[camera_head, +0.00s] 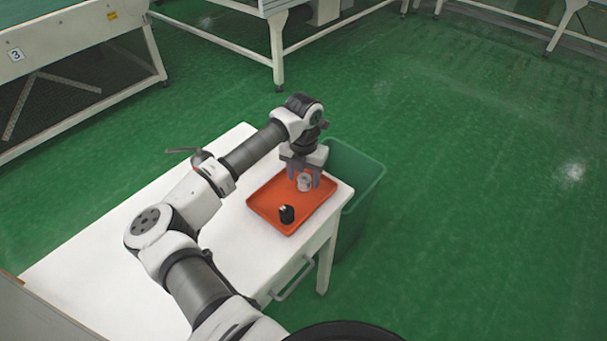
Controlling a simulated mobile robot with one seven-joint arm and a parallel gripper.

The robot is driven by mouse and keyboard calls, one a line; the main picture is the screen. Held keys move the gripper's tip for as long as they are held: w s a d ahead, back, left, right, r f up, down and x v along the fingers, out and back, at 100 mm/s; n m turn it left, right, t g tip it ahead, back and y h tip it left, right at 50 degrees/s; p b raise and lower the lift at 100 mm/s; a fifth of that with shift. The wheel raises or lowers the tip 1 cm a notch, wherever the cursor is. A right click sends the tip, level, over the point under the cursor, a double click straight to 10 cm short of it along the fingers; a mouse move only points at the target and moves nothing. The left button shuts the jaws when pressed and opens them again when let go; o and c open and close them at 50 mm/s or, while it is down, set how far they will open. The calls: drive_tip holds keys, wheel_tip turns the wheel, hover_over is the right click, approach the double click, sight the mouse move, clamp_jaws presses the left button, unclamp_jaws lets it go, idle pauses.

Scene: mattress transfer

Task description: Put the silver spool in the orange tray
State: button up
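The silver spool (305,182) is between the two fingers of my gripper (304,178), over the far right part of the orange tray (268,198). The fingers stand close on either side of the spool, pointing down. I cannot tell whether they press on it or stand slightly apart. I also cannot tell whether the spool rests on the tray floor or hangs just above it. The tray lies on the white table near its right end.
A black cylindrical object (287,214) stands in the near part of the tray. A green bin (362,178) is on the floor beyond the table's right end. The white table (105,255) is mostly bare to the left, with my arm reaching over it.

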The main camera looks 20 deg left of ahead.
drive_tip(key=shift+r, duration=0.1)
wheel_tip(320, 180, up, 12)
drive_tip(key=b, duration=0.3)
idle(0.3)
idle(0.4)
